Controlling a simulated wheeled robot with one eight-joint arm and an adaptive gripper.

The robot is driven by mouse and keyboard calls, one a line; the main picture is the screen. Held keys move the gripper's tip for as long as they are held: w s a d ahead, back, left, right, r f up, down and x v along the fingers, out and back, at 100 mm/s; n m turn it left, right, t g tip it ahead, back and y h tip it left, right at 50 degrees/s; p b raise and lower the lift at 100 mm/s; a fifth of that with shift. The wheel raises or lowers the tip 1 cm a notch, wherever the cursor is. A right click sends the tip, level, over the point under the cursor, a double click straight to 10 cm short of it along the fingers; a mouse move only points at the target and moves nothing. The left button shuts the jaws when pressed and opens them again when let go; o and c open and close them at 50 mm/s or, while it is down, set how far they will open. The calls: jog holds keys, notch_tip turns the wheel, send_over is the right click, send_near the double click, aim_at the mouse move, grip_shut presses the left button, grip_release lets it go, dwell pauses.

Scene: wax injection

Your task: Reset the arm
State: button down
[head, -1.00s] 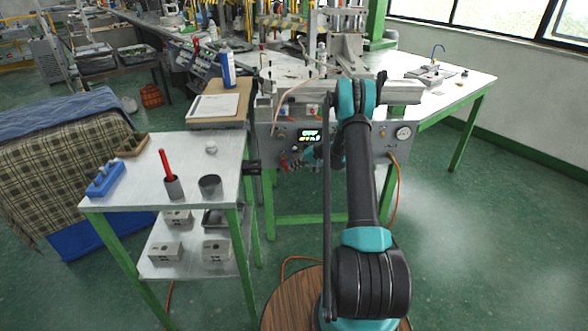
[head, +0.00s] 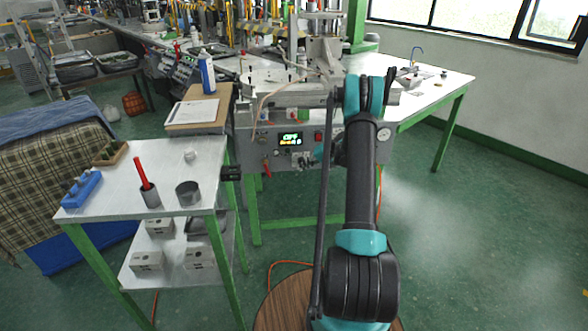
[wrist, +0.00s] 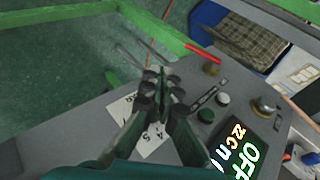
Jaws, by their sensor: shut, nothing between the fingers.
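My arm stands upright in front of the wax machine, and its wrist bends toward the machine's control panel (head: 258,147). In the wrist view my gripper (wrist: 160,84) is shut with nothing between its fingers. It is over the panel face, near white labels and knobs; I cannot tell if it touches. The lit display (wrist: 245,158) reads OFF in the wrist view, and it also shows on the panel in the head view (head: 290,139). In the head view my arm mostly hides the gripper.
At left a small table (head: 115,200) holds a blue block (head: 82,190), a grey cup (head: 188,193) and a red-handled tool in a holder (head: 147,183). Open floor lies at right.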

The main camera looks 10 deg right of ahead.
jog(key=shift+s+d+r, duration=0.1)
jog(key=shift+s+d, duration=0.05)
jog(key=shift+d, duration=0.2)
jog(key=shift+r, duration=0.1)
